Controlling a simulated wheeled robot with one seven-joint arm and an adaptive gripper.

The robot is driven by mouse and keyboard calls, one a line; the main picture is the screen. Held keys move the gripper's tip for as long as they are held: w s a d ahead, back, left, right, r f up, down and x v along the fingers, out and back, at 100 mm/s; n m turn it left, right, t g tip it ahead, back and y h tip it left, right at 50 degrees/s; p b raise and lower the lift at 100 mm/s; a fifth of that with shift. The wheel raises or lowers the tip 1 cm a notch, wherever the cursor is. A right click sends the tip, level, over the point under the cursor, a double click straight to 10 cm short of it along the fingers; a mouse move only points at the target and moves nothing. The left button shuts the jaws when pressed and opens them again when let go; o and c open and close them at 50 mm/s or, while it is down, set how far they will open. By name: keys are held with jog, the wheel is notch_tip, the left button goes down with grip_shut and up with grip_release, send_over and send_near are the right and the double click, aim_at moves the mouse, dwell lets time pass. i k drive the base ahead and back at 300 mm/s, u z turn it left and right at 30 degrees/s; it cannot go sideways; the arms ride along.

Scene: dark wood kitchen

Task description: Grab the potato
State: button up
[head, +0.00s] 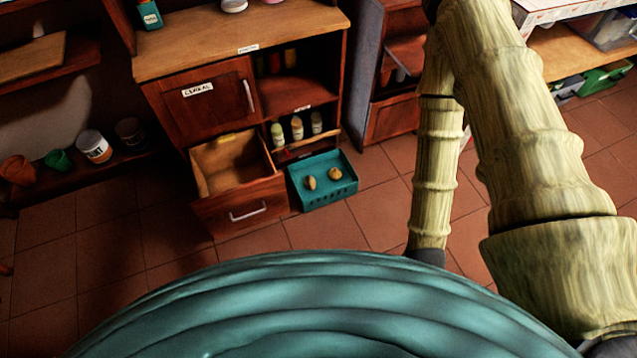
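Two small brown-yellow potatoes lie apart in a teal crate (322,201) on the tiled floor, in the middle of the head view. One potato (310,183) is at the left of the crate and the other potato (335,174) is to its right. The crate stands just right of an open lower drawer. My arm, with a tan bark-like surface, comes down on the right side of the view. Its lower end goes behind my teal body at the bottom, so my gripper is not visible.
The open drawer (240,190) juts out from the wooden cabinet (200,98) beside the crate. Several bottles (297,128) stand on a low shelf behind the crate. Pots and a white bucket (94,146) sit at the left. The tiled floor (330,229) before the crate is clear.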

aim_at(309, 182)
jog(key=k, duration=0.55)
jog(key=u, duration=0.8)
jog(key=i, duration=1.55)
jog(key=z, duration=0.8)
